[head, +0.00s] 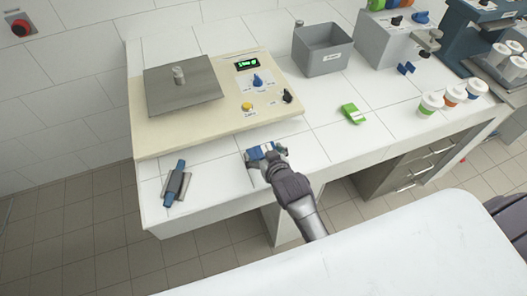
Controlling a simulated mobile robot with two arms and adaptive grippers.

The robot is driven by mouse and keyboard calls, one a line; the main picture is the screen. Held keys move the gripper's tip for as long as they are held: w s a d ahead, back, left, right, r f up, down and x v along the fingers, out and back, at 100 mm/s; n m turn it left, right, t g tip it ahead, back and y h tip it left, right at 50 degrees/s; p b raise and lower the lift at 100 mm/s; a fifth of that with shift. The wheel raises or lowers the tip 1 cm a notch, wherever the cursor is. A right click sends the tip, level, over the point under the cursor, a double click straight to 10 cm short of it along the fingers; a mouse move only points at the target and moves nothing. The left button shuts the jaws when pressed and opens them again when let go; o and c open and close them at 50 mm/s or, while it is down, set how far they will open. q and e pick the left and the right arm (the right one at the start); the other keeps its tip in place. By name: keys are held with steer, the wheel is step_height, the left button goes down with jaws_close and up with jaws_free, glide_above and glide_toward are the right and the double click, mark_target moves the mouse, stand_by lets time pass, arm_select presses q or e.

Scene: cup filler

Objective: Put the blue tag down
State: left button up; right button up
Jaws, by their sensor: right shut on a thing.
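My right gripper (262,153) reaches in from the bottom middle. It is shut on the blue tag (264,150), which shows in part between its fingers. Gripper and tag are over the white tiled worktop (235,178), close in front of the cream machine. I cannot tell whether the tag touches the worktop. My left gripper is not in view.
The cream machine (190,132) has a grey plate, a green display and knobs. A blue and grey tool (176,187) lies at front left. A green tag (353,113), a grey bin (322,62), a blue piece (406,68) and lidded cups (430,103) are to the right.

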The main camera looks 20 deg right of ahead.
steer(key=o, duration=0.6)
steer(key=shift+f, duration=0.1)
steer(key=b+v, duration=0.1)
steer(key=v, duration=1.1)
